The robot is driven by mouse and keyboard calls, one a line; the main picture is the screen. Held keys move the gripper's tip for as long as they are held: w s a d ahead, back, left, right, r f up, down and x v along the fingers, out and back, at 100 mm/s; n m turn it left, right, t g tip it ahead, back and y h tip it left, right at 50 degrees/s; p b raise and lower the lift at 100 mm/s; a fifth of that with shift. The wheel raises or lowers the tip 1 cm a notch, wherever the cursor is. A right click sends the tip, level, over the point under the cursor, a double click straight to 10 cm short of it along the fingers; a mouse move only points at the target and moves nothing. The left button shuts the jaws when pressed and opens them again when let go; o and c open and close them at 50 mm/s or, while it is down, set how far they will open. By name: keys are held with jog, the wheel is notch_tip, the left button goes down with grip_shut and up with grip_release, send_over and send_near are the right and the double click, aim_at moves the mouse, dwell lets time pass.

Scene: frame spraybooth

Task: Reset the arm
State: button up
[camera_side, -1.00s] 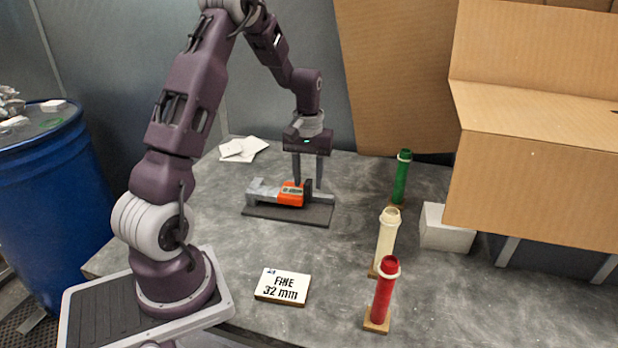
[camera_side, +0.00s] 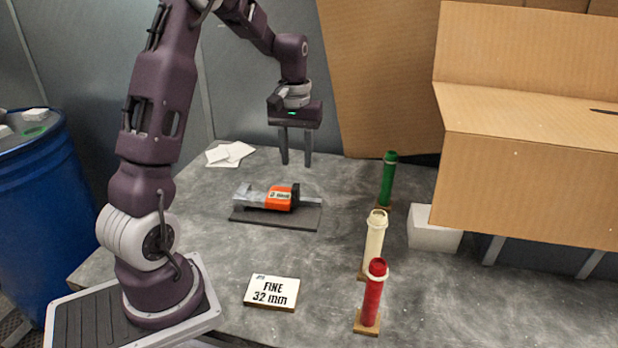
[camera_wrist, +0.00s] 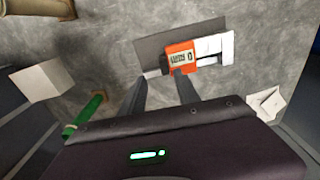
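My gripper (camera_side: 295,162) hangs fingers-down in the air above and behind the orange-and-grey gauge in the side view. Its two fingers are apart with nothing between them; the fingers also show in the wrist view (camera_wrist: 164,82). The orange gauge (camera_side: 281,197), with a small display, lies on a dark flat plate (camera_side: 270,220) on the table. In the wrist view the gauge (camera_wrist: 181,58) and plate (camera_wrist: 155,42) lie beyond the fingertips, and the fingers look clear of them.
Green (camera_side: 388,178), cream (camera_side: 375,238) and red (camera_side: 373,292) tubes stand on small bases to the right. A sign (camera_side: 272,291) reading "FINE 32 mm" lies in front. A white block (camera_side: 432,230) and cardboard box (camera_side: 530,180) are at right. White sheets (camera_side: 230,154) lie behind left.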

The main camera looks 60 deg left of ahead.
jog(key=s+d+r+m+t, duration=0.1)
jog(key=s+d+r+m, duration=0.1)
jog(key=s+d+r, duration=0.45)
jog(key=s+d+r+m+t, duration=0.1)
jog(key=d+r+m+t, duration=0.2)
jog(key=d, duration=0.6)
jog(key=s+d+m, duration=0.2)
jog(key=s+d, duration=0.2)
jog(key=s, duration=0.2)
jog(key=s+d+m+t, duration=0.1)
jog(key=s+d+m, duration=0.1)
jog(key=s, duration=0.4)
jog(key=shift+s+d+r+m, duration=0.15)
jog(key=shift+d+r+m, duration=0.25)
jog(key=shift+d, duration=0.5)
jog(key=shift+r, duration=0.1)
